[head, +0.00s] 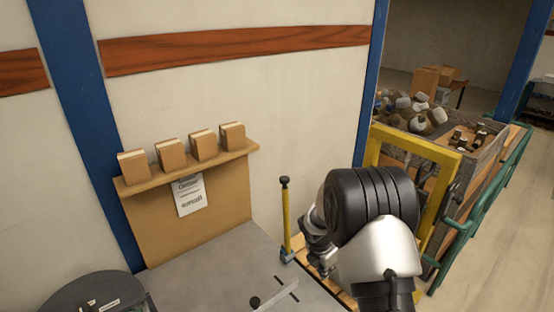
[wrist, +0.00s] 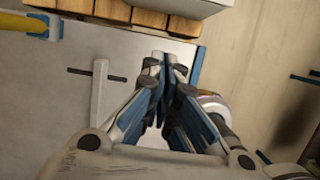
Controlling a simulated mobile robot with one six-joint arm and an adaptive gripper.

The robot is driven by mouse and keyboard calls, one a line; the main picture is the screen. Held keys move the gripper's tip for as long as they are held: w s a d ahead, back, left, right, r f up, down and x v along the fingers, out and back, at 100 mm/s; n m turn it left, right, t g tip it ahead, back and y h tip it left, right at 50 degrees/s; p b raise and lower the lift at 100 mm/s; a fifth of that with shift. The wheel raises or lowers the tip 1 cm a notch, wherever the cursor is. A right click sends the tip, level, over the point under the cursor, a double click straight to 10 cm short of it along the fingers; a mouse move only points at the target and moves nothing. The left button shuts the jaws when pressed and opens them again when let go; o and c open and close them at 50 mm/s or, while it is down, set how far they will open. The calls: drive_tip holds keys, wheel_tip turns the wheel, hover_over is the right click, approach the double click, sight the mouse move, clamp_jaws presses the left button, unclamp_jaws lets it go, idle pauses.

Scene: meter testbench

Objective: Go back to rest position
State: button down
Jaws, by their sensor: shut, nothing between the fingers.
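My gripper (wrist: 164,60) is shut and empty in the wrist view. Its fingertips meet over the right edge of the grey bench top (wrist: 60,110). In the head view my arm stands at the right of the grey bench top (head: 215,275). The arm hides the gripper's fingers there.
A yellow post (head: 286,220) stands at the bench's right edge, close to my arm. Several cardboard boxes (head: 173,155) sit on a wall shelf (head: 185,170). A yellow frame (head: 452,170) and a crate of parts (head: 490,165) are behind my arm at right. Open floor (head: 500,240) lies far right.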

drive_tip(key=s+a+r+m+t+b, duration=0.15)
drive_tip(key=s+r+m+b, duration=0.45)
drive_tip(key=s+r+m, duration=0.95)
drive_tip(key=s+a+m+y+b, duration=0.1)
drive_tip(key=s+a+m+b, duration=0.1)
drive_tip(key=s, duration=0.7)
drive_tip(key=s+a+r+m+t+y+b, duration=0.1)
drive_tip(key=s+a+m+b, duration=0.1)
drive_tip(key=s+m, duration=0.5)
drive_tip(key=shift+s+a+r+y+b, duration=0.15)
drive_tip(key=shift+s+a+y+b, duration=0.2)
drive_tip(key=shift+s+b, duration=0.75)
drive_tip(key=shift+s+d, duration=0.1)
